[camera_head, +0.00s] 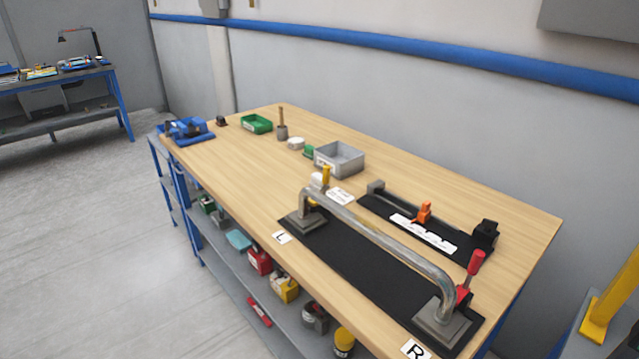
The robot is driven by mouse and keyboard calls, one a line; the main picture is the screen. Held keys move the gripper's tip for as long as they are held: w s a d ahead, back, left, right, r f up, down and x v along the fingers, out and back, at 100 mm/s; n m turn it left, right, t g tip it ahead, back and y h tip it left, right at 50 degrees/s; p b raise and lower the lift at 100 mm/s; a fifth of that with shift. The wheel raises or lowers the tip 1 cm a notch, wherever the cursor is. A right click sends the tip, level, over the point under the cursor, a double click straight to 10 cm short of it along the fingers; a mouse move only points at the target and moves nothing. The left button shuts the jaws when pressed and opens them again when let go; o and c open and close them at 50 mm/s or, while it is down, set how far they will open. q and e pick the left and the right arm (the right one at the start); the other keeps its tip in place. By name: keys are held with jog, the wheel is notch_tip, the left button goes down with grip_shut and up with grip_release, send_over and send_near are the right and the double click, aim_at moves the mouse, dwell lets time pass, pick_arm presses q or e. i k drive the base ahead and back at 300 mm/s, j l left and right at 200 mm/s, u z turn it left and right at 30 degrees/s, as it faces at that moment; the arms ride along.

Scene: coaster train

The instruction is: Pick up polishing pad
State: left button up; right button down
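No thing in the head view can be told for certain as the polishing pad. A small white block (296,143) and a small green block (308,152) lie on the wooden workbench (230,165), left of a grey bin (340,160). A pale rounded piece (317,181) sits by the left end of a bent metal tube (385,240). A flat teal piece (238,240) lies on the shelf below. Neither of my grippers is in view.
The tube stands on a black mat (345,255) with red and yellow clamp handles. Behind it is a black fixture with an orange clamp (424,212). The bench's left middle is clear.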

aim_at(316, 182)
jog(key=i+j+z, duration=0.1)
jog(key=z, duration=0.4)
jog(key=i+j+z, duration=0.25)
jog(key=j, duration=0.2)
jog(key=j+z, duration=0.2)
jog(key=j, duration=0.3)
jog(key=i+j+z, duration=0.1)
jog(key=j+z, duration=0.15)
jog(key=j, duration=0.25)
